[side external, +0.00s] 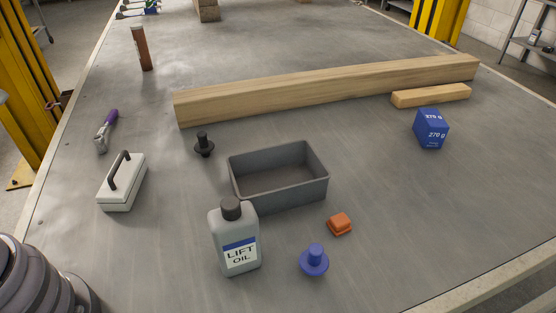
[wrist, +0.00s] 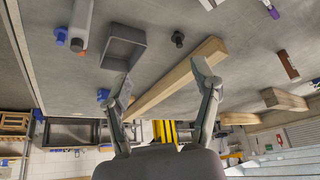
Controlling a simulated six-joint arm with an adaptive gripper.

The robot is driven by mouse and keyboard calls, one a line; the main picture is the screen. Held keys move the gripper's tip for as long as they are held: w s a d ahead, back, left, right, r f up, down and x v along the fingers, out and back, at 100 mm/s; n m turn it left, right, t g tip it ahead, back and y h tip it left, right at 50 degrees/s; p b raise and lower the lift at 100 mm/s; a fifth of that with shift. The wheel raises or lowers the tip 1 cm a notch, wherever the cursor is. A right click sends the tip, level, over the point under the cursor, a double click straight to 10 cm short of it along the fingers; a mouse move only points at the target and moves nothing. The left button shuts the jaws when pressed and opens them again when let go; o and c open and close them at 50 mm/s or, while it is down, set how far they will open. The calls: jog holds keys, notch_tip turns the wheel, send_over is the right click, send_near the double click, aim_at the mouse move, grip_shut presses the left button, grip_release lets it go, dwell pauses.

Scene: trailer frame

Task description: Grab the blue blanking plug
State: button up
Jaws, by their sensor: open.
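The blue blanking plug (side external: 314,260) stands upright on the grey table at the front, its round flange down and narrower stub up. It is right of the grey oil bottle (side external: 235,237) and in front of a small orange block (side external: 340,224). In the wrist view the blue plug (wrist: 61,36) is at the upper left, beside the bottle. My gripper (wrist: 162,72) is open with nothing between its fingers. It is well apart from the plug, which lies beyond the left finger. The gripper does not show in the side view.
A grey open bin (side external: 240,193) stands behind the bottle, empty. A black plug (side external: 204,146), a white block with a handle (side external: 121,184), a long wooden beam (side external: 330,88) and a blue box (side external: 431,129) stand around it. The table right of the plug is clear.

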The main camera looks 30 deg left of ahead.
notch_tip(320, 180, up, 4)
jog(key=m+t+h, duration=0.5)
jog(key=m+h, duration=0.3)
jog(key=h, duration=0.1)
send_over(311, 250)
jog(key=s+a, duration=0.3)
jog(key=s, duration=0.1)
jog(key=f, duration=3.8)
jog(key=shift+w+d, duration=0.25)
jog(key=shift+w, duration=0.1)
jog(key=x, duration=0.4)
jog(key=shift+w+d+f, duration=0.1)
jog(key=shift+w+d, duration=0.1)
jog(key=shift+w, duration=0.05)
jog(key=shift+c, duration=0.3)
